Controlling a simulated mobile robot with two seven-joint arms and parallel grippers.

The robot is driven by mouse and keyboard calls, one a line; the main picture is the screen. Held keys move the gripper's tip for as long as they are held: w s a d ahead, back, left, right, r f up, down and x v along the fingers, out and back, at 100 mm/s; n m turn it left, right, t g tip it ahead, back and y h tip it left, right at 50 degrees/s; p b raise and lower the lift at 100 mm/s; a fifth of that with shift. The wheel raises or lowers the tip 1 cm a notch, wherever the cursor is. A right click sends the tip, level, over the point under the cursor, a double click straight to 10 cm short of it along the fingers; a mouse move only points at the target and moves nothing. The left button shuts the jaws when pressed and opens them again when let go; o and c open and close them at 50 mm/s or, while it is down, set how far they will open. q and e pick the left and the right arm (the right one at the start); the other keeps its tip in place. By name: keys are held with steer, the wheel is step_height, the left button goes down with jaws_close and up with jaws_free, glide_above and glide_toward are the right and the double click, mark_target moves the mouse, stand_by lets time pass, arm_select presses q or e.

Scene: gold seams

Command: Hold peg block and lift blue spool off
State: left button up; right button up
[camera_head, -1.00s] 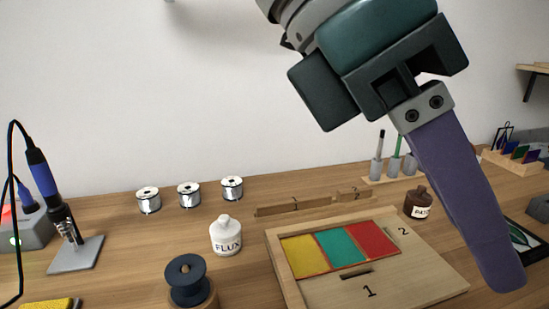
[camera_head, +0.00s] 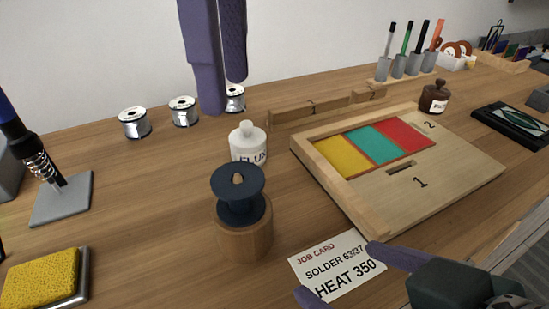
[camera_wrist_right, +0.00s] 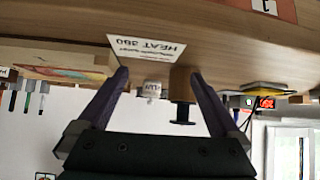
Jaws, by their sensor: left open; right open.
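The dark blue spool (camera_head: 240,207) sits upright on the round wooden peg block (camera_head: 244,238), with the peg tip showing through its top. Both also show upside down in the right wrist view, the spool (camera_wrist_right: 183,113) and the block (camera_wrist_right: 181,84). My left gripper (camera_head: 223,95) hangs at the top of the head view, open and empty, above and apart from the spool. My right gripper (camera_head: 336,270) is at the lower right, open and empty over the job card (camera_head: 335,265), to the right of the block. Its two fingers (camera_wrist_right: 159,76) show apart in the wrist view.
A white flux bottle (camera_head: 248,143) stands just behind the spool. A wooden tray (camera_head: 455,182) with coloured panels lies to the right. A yellow sponge (camera_head: 40,278) and an iron stand (camera_head: 62,198) are on the left. Several solder reels stand at the back.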

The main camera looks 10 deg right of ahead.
mark_target(236, 174)
steer(key=a+t+y, duration=0.1)
steer(key=a+r+n+y, duration=0.1)
steer(key=a, duration=0.1)
steer(key=w+a+r+t, duration=0.1)
steer(key=a, duration=0.1)
steer(key=shift+n+t+y, duration=0.3)
steer(key=shift+y, duration=0.1)
steer(key=shift+w+a, duration=0.2)
steer(key=x, duration=0.9)
steer(key=shift+w+a+r, duration=0.1)
steer(key=shift+w+a, duration=0.1)
steer(key=shift+a, duration=0.05)
steer(key=c, duration=1.3)
arm_select(q)
steer(key=shift+o, duration=0.7)
arm_select(e)
steer(key=shift+c, duration=0.3)
arm_select(q)
steer(key=shift+o, duration=0.3)
steer(key=shift+f+n, duration=0.8)
steer(key=shift+f, duration=0.05)
step_height(236, 174, down, 11)
steer(key=shift+a+f, duration=0.1)
steer(key=shift+f, duration=0.1)
